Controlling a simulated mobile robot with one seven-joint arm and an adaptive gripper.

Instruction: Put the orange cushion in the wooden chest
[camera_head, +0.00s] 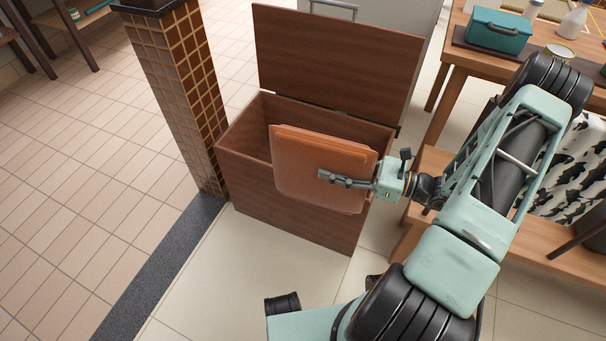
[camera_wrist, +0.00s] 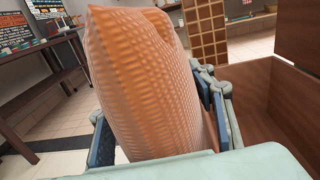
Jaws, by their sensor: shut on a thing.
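The orange cushion (camera_head: 318,165) is held upright, its flat face toward the head camera, in front of and partly over the opening of the wooden chest (camera_head: 280,213). The chest's lid (camera_head: 335,55) stands open at the back. My gripper (camera_head: 328,176) is shut on the cushion near its right side. In the wrist view the cushion (camera_wrist: 145,85) fills the space between the fingers (camera_wrist: 160,120), and the chest's brown wood (camera_wrist: 275,105) shows at the right. The cushion hides part of the chest's interior and front rim.
A tiled pillar (camera_head: 180,90) stands close to the chest's left side. A wooden table (camera_head: 480,62) with a teal box (camera_head: 499,32) is at the upper right, with a lower shelf (camera_head: 560,255) near my arm. Open tiled floor lies at the left.

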